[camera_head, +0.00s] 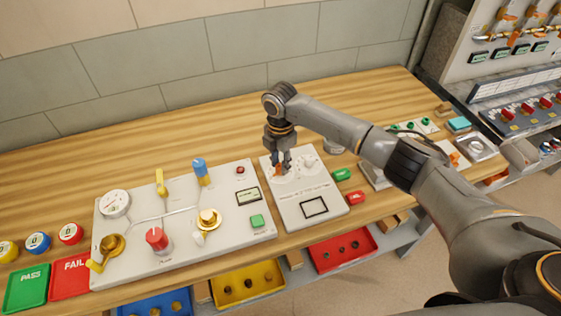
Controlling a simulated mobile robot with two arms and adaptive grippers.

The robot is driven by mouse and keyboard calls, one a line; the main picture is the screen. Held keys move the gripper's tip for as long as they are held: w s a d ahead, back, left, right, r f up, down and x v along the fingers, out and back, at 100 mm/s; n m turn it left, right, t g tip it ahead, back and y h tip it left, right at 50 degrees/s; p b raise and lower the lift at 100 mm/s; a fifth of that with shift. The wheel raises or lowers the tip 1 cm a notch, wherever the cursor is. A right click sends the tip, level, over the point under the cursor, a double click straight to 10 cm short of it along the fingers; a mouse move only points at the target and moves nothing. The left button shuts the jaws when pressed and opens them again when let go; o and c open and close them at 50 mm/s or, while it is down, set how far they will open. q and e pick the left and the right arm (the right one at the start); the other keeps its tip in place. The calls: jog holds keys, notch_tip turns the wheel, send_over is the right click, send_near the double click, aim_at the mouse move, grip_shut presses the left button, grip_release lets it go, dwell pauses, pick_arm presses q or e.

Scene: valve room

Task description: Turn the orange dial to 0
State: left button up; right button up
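A small white panel (290,208) lies on the wooden bench, with a black-framed square and printed text on its front half. A bit of orange, which looks like the orange dial (278,171), shows at the panel's back left. My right gripper (281,164) points down right over this dial and hides most of it. Its fingers are at the dial, but whether they touch or grip it is too small to tell. The dial's pointer and scale are not readable. A white round knob (309,161) sits to the right on the same panel. My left gripper is out of view.
A larger white panel (130,265) with a gauge, valves and knobs lies to the left. My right arm crosses above the bench's right part. The bench behind is clear.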

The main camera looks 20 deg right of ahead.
aim_at(280, 165)
jog(key=shift+o, duration=1.4)
jog(key=shift+r, duration=0.1)
notch_tip(280, 165, up, 12)
